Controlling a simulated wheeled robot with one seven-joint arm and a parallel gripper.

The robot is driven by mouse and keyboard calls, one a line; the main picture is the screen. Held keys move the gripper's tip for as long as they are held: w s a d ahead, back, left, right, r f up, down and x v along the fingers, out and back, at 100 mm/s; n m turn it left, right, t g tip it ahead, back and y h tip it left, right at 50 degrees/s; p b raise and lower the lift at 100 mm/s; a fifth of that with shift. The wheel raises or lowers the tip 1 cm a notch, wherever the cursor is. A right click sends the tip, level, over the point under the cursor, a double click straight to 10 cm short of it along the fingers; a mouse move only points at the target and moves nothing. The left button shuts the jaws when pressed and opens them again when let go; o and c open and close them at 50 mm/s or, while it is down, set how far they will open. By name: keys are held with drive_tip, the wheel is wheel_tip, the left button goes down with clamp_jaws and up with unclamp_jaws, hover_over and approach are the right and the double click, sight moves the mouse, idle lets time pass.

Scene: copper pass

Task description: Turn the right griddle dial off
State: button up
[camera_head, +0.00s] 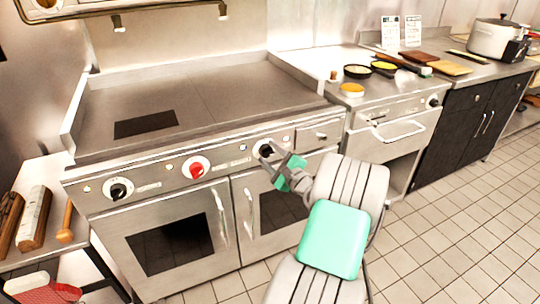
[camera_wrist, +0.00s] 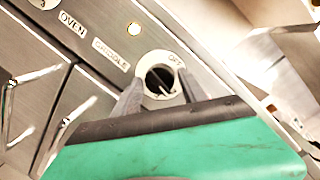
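The right griddle dial (camera_head: 265,149) is a black knob on a white round plate on the griddle's front panel. In the wrist view the dial (camera_wrist: 160,80) shows close up, with "GRIDDLE" on a label beside it and "OFF" printed on its plate. A pale line marks the knob, but I cannot tell clearly which way it points. My gripper (camera_head: 278,160) is at the panel in front of the dial, partly covering it. In the wrist view my gripper (camera_wrist: 161,82) is open, its grey fingers at either side of the dial. I cannot tell whether they touch it.
A red dial (camera_head: 196,168) and a left black dial (camera_head: 118,190) sit on the same panel. Oven doors with handles (camera_head: 221,215) are below. The flat griddle top (camera_head: 215,95) is above. A counter with pans (camera_head: 357,71) is at right. The tiled floor at right is clear.

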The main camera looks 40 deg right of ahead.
clamp_jaws()
idle(0.3)
drive_tip(key=shift+n, duration=0.3)
drive_tip(key=n+b, duration=0.1)
drive_tip(key=n, duration=0.3)
drive_tip(key=shift+g, duration=0.3)
drive_tip(key=n+b, duration=0.1)
drive_tip(key=n, duration=0.1)
drive_tip(key=n+b, duration=0.1)
drive_tip(key=n, duration=0.2)
drive_tip(key=shift+a+g+h, duration=0.15)
drive_tip(key=shift+g+h, duration=0.15)
drive_tip(key=shift+g, duration=0.1)
drive_tip(key=n+h+b, duration=0.1)
drive_tip(key=n+b, duration=0.3)
drive_tip(key=shift+f+n+g+b, duration=0.15)
drive_tip(key=shift+n+g+b, duration=0.15)
drive_tip(key=shift+n, duration=0.1)
drive_tip(key=n+b, duration=0.2)
drive_tip(key=b, duration=0.1)
drive_tip(key=shift+w+a+n+h, duration=0.1)
drive_tip(key=shift+n+h, duration=0.2)
drive_tip(key=shift+n+b, duration=0.6)
drive_tip(key=shift+b, duration=0.1)
